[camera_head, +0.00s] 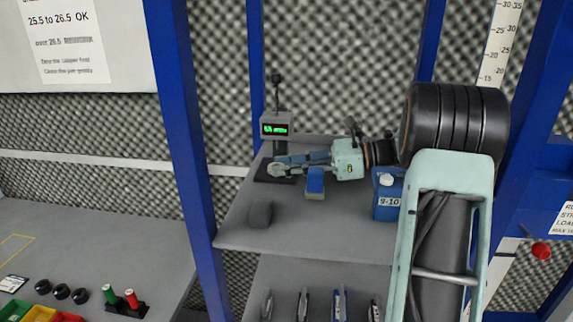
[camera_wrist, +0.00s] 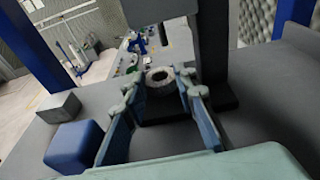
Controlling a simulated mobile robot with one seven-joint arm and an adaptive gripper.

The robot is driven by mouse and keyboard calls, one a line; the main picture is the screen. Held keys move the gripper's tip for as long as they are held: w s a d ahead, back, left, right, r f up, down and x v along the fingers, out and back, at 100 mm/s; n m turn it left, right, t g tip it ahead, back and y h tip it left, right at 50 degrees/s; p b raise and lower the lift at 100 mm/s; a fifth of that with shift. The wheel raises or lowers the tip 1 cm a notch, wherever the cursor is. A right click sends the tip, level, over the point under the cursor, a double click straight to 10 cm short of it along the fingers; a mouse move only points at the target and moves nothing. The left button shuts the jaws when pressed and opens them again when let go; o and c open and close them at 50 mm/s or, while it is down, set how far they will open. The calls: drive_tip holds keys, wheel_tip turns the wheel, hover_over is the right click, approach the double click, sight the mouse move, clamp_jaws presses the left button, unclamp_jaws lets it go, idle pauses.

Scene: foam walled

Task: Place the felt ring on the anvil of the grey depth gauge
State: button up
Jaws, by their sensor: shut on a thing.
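The felt ring (camera_wrist: 160,74) is a thick grey ring with a dark hole, held between my two fingertips in the wrist view. My gripper (camera_wrist: 156,84) is shut on it. The grey depth gauge (camera_head: 273,122), with a green lit display, stands at the back left of the shelf in the head view. Its dark base (camera_wrist: 168,110) lies under the ring and fingertips in the wrist view. In the head view my gripper (camera_head: 279,169) reaches left over that base. The anvil is hidden, and I cannot tell whether the ring touches it.
A blue block (camera_head: 315,181) sits just in front of my gripper. A blue canister (camera_head: 387,202) marked 9-10 stands right. A blue post (camera_head: 186,130) borders the shelf's left side.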

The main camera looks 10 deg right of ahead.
drive_tip(key=shift+f, duration=0.1)
drive_tip(key=o, duration=0.6)
drive_tip(key=shift+f, duration=0.1)
drive_tip(key=shift+d+r, duration=0.15)
drive_tip(key=shift+r, duration=0.05)
drive_tip(key=shift+b+v, duration=0.55)
drive_tip(key=shift+v, duration=3.05)
